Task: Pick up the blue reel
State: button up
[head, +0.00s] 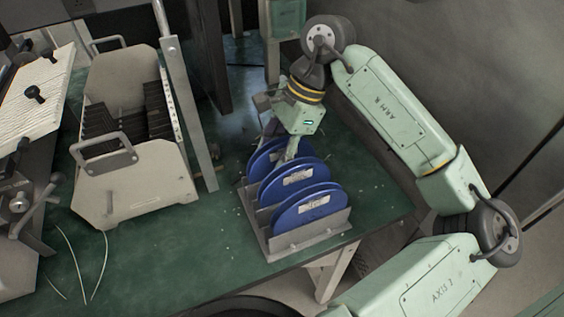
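Several blue reels stand upright in a row in a grey metal rack (308,237) on the green table. The front reel (322,202), the middle reel (285,187) and the rear reel (258,168) each show a blue rim, and the front two show pale labels. My gripper (287,150) points down over the rear part of the row. One finger reaches in front of the rear reel, close to the middle reel's top edge. The other finger is hidden or too small to make out, and so is any contact with a reel. A small purplish thing (272,127) shows behind the row.
A beige machine (135,185) with black slots and grey handles stands left of the rack, with a tall metal post (187,110) between them. Loose thin wires (90,265) lie at front left. The green table (370,190) is clear right of the rack.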

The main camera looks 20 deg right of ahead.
grip_shut()
dwell(0.3)
dwell(0.3)
notch_tip(320, 180, up, 10)
jog(key=shift+f+b, duration=0.25)
jog(key=shift+b, duration=0.85)
jog(key=shift+r, duration=0.2)
jog(key=shift+a, duration=0.1)
